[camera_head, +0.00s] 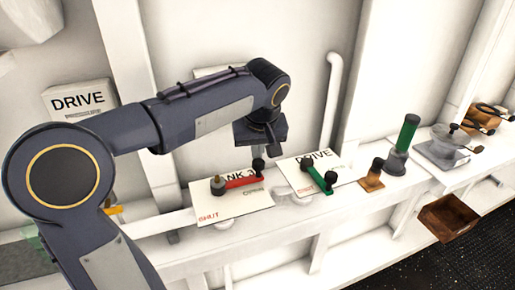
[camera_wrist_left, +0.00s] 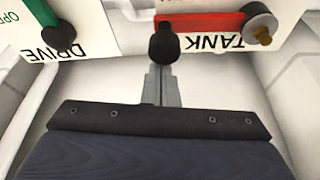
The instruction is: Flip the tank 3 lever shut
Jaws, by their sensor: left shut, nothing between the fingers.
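The red tank 3 lever (camera_head: 240,181) lies on a white plate (camera_head: 236,207) marked SHUT at left and OPEN at right. Its pivot is at the left and its black knob (camera_head: 258,165) is at the right, on the OPEN side. The lever (camera_wrist_left: 200,23) also shows in the left wrist view, with its knob (camera_wrist_left: 163,45) just beyond my fingertips. My left gripper (camera_head: 270,143) is shut and empty, close above and behind the knob. I cannot tell whether it touches. "TANK" is partly covered by the lever. My right gripper is not in view.
A green lever (camera_head: 319,180) on a DRIVE plate (camera_head: 294,164) is close to the right. Further right stand a brown block (camera_head: 372,177), a green-topped cylinder (camera_head: 406,135) and a grey box (camera_head: 443,150). A brown open box (camera_head: 447,217) hangs at the ledge's front.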

